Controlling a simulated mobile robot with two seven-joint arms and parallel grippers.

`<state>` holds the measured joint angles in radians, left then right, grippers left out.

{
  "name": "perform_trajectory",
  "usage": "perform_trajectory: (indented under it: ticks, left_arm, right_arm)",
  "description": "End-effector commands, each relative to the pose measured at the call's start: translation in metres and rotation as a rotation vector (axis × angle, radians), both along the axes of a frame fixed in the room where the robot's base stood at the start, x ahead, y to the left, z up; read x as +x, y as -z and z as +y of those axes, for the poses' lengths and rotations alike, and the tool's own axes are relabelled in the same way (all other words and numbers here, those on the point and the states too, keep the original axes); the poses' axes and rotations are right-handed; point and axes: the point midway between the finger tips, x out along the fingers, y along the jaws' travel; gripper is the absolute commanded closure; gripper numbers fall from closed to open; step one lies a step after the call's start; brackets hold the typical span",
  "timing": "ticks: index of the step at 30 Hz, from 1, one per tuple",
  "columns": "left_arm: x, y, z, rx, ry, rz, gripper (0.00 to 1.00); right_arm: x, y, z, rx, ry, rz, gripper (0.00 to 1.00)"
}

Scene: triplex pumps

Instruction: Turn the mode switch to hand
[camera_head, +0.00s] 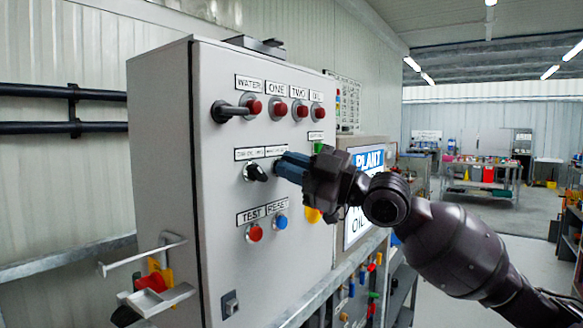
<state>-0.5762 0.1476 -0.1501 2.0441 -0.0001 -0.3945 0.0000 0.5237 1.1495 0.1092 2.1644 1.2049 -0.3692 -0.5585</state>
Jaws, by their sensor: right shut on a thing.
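A grey control cabinet (165,145) stands in front of me, its door facing right. A black rotary switch (256,173) sits on the door under a small white label (250,153), its pointer tilted down to the right. A second label (276,150) is just right of it; both are too small to read. My right gripper (288,167) reaches in from the right at the spot under the second label. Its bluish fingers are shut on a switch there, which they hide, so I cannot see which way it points. My left gripper is not in view.
Red lamps (300,110) line the door's top, with a black lever handle (232,110) at left. Below are a red test button (255,233) and a blue reset button (281,222). A green lamp (318,147) is close above my gripper. A plant sign (369,160) stands behind it.

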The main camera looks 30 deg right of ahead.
Motion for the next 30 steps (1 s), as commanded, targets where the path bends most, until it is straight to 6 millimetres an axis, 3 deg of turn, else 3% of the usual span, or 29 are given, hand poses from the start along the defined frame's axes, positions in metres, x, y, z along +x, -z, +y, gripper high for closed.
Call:
perform_trajectory:
  ticks: [1,5,6,17,30]
  left_arm:
    - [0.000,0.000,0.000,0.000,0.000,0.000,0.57]
    - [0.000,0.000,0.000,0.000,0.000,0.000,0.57]
    - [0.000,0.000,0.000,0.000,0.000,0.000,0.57]
    - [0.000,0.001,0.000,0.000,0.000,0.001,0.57]
    - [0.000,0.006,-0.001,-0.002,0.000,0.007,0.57]
  right_arm:
    - [0.000,-0.001,0.000,0.000,0.000,-0.001,0.84]
    - [0.000,-0.001,0.000,0.000,-0.001,-0.001,0.64]
    - [0.000,-0.001,0.000,0.000,-0.001,-0.001,0.63]
    - [-0.002,0.001,-0.003,0.000,0.002,0.000,0.63]
    - [-0.030,0.014,-0.026,-0.003,0.002,0.004,0.63]
